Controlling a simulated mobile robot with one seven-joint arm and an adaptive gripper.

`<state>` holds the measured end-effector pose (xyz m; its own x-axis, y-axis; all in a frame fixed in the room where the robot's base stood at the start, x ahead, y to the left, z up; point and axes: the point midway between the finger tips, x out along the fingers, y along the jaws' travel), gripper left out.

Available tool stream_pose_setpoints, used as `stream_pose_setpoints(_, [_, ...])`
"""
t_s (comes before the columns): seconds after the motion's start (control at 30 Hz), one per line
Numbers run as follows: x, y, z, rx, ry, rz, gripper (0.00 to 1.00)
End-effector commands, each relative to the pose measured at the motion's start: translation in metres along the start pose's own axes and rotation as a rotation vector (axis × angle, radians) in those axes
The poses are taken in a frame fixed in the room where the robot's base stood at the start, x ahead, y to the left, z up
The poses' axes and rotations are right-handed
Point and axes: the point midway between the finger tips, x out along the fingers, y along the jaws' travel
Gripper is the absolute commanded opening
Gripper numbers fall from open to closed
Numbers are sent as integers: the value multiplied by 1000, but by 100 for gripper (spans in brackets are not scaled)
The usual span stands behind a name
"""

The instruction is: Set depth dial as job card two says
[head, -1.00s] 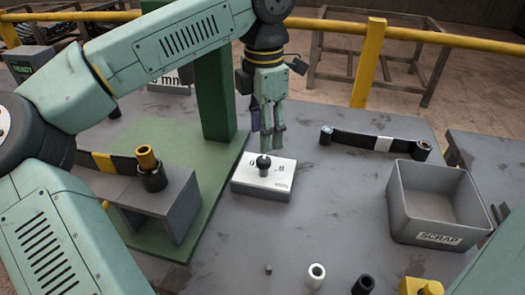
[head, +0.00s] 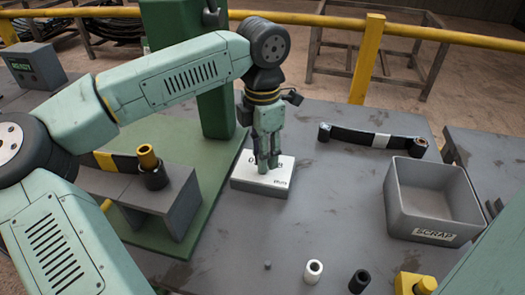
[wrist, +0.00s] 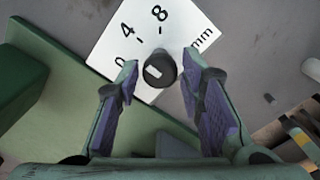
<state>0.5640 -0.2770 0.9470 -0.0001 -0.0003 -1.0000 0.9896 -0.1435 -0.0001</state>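The depth dial is a white plate (head: 250,183) with a dark round knob on the bench; in the head view my gripper hides the knob. In the wrist view the plate (wrist: 185,25) shows 0, 4, 8 and "mm". The knob (wrist: 160,70) has a short white mark on its left side, on the side of the 0. My gripper (head: 268,167) is low over the plate, pointing down. In the wrist view my gripper (wrist: 163,72) is open, with a fingertip on each side of the knob and visible gaps. No job card is readable now.
A green press base and post (head: 215,110) stand left of the dial, with a grey stand (head: 165,205) holding a dark spring leaf. A grey SCRAP bin (head: 430,200) is at right. Another leaf (head: 375,140) lies behind it. Small bushings (head: 313,271) stand in front.

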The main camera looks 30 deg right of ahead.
Motion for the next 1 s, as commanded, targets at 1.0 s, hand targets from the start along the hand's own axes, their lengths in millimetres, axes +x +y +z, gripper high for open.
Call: stream_pose_setpoints(1.0, [2,0,0,156,0,1,0])
